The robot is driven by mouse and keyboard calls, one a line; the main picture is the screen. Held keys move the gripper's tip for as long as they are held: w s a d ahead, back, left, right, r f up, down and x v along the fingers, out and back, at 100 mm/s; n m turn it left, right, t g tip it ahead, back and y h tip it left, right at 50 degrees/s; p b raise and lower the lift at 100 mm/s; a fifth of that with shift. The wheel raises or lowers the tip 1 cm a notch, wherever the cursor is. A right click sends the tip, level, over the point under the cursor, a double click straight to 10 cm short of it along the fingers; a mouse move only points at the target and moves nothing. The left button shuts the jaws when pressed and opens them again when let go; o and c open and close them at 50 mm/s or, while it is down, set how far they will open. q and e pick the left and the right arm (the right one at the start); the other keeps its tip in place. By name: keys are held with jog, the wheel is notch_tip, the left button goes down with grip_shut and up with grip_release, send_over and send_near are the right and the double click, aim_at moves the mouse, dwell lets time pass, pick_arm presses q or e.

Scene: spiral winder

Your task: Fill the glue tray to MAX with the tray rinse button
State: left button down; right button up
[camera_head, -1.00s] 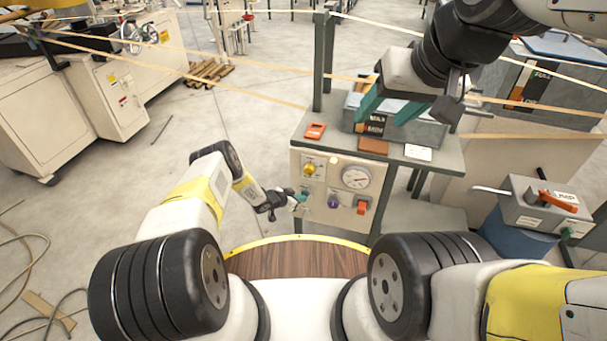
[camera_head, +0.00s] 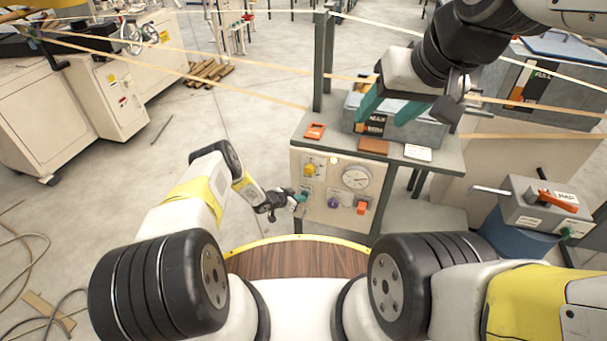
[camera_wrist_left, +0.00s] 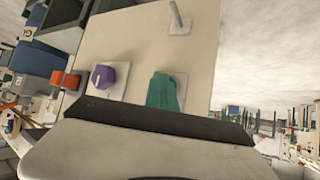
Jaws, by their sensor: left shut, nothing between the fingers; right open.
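The glue tray (camera_head: 425,131) is a grey trough on the machine top, with a dark and orange label (camera_head: 370,125) on its front. Its lettering and the glue level are not clear.
The panel also carries a yellow knob (camera_head: 310,170), a gauge (camera_head: 356,177), a purple knob (camera_head: 333,203) and an orange-red switch (camera_head: 362,208). A grey box with an orange lever (camera_head: 557,200) stands at the right. Open floor lies left of the panel.

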pick_arm(q)
jog(key=shift+s+a, duration=0.2)
jog(key=shift+s, duration=0.45)
jog(key=shift+s+a, duration=0.25)
jog(key=shift+s, duration=0.55)
jog(key=shift+s+a, duration=0.3)
jog(key=shift+s, duration=0.5)
jog(key=shift+s+a, duration=0.25)
jog(key=shift+s, duration=0.55)
